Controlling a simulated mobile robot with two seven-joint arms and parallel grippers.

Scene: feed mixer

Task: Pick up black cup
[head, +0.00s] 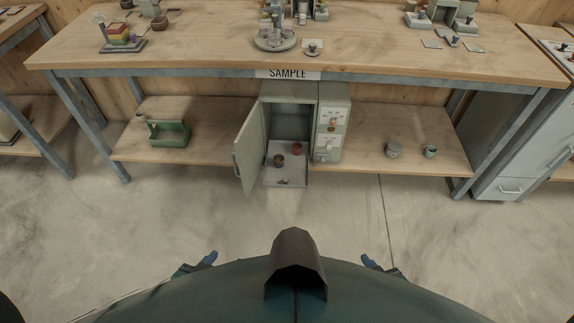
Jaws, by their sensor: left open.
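A small dark brown or black cup-like thing (278,160) stands on the pulled-out tray (272,179) of the open cabinet on the lower shelf. It is too small to tell for sure that it is the black cup. A reddish round thing (297,148) stands behind it to the right. My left gripper (210,258) is low in the head view, over the floor, open and well apart from the cabinet. My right gripper (368,260) is low to the right of centre, also far from it; its fingers are too small to read.
The cabinet door (249,150) stands open on the left. The workbench top (370,45) overhangs. The floor in front is clear.

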